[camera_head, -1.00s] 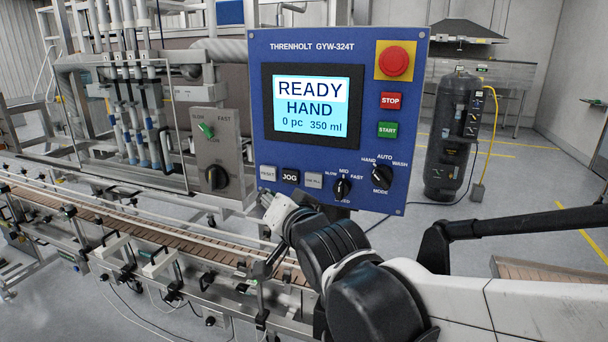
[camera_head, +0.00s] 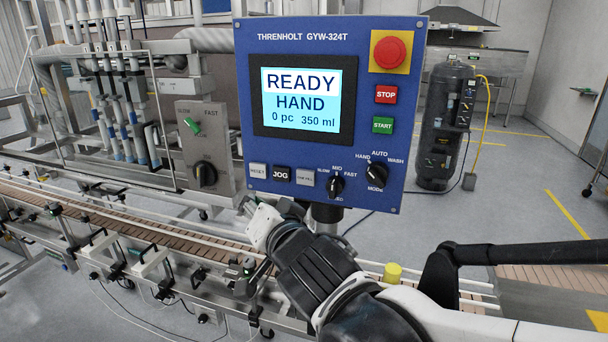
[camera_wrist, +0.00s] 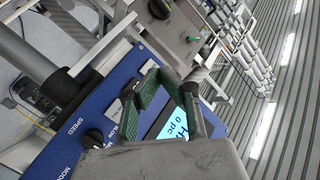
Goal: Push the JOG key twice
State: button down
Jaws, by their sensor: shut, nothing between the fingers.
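The JOG key (camera_head: 282,174) is a black key with white lettering on the lower left of the blue control panel (camera_head: 225,80). It sits between the grey RESET key (camera_head: 258,170) and another grey key (camera_head: 305,178). The panel screen (camera_head: 301,98) reads READY, HAND, 0 pc, 350 ml. My gripper (camera_head: 250,207) is below and slightly left of the JOG key, apart from it in the picture; its depth gap is unclear. In the wrist view my shut, empty green-padded fingers (camera_wrist: 172,82) cover part of the panel, and I cannot make out the JOG key there.
Speed knob (camera_head: 336,186) and mode knob (camera_head: 377,174) sit right of the keys. STOP (camera_head: 386,94), START (camera_head: 383,125) and a red emergency button (camera_head: 389,53) are higher. A grey box with a knob (camera_head: 204,174) stands left; the conveyor (camera_head: 150,225) runs below.

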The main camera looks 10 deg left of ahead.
aim_at(273, 176)
jog(key=shift+w+d+b, duration=0.3)
jog(key=shift+w, duration=1.1)
jog(key=shift+w+d+b, duration=0.25)
jog(key=shift+w+b, duration=0.05)
jog(key=shift+w, duration=1.15)
jog(key=shift+w+d+b, duration=0.3)
jog(key=shift+w, duration=1.1)
jog(key=shift+w, duration=0.1)
jog(key=shift+w+d, duration=0.1)
jog(key=shift+w, duration=0.25)
jog(key=shift+w+d, duration=0.1)
jog(key=shift+w, duration=0.3)
jog(key=shift+s, duration=0.85)
jog(key=shift+a, duration=0.2)
jog(key=s, duration=0.3)
jog(key=s+a, duration=0.1)
jog(key=s, duration=0.1)
jog(key=shift+p, duration=0.35)
